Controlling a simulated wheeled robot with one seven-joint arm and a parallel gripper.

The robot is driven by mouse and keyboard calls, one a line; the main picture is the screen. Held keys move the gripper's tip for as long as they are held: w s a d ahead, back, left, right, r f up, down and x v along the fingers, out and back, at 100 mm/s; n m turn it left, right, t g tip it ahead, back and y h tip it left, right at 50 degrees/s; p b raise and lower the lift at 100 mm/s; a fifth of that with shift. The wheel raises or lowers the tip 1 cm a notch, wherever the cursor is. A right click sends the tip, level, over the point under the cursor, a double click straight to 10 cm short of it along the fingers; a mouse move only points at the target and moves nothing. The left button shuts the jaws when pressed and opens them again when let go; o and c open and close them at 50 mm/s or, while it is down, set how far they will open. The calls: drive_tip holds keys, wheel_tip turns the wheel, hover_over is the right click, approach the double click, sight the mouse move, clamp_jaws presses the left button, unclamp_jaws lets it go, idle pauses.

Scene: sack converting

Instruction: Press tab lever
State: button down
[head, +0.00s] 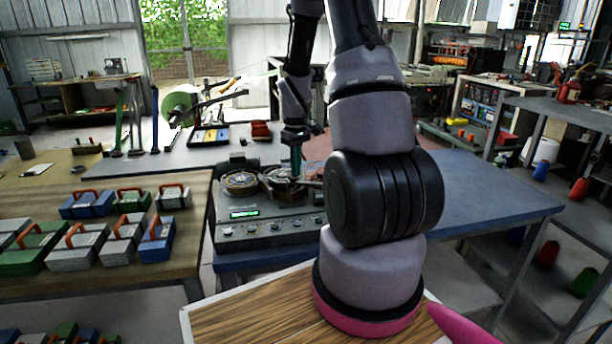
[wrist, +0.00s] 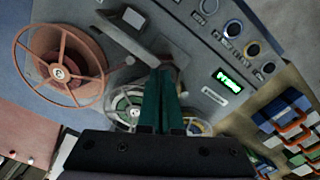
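A grey machine (head: 265,228) with a lit green display and a row of knobs stands on the blue table; it also fills much of the wrist view (wrist: 190,45). A grey angled bar (wrist: 128,38) lies across its top, just beyond my fingertips; I cannot tell for sure whether this is the tab lever. My gripper (head: 296,172) points down over the machine's right reel. In the wrist view my gripper's (wrist: 164,73) two teal fingers lie side by side with no clear gap and nothing visible between them. Contact with the bar cannot be told.
A reddish spoked wheel (wrist: 66,68) sits beside the bar, and a smaller reel (wrist: 125,104) is partly behind my fingers. A wooden table (head: 100,270) with several orange-handled boxes is on the left. The blue table (head: 490,200) is clear to the right.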

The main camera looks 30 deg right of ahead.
drive_tip(key=shift+f, duration=0.5)
drive_tip(key=shift+r, duration=2.9)
drive_tip(key=shift+r, duration=0.1)
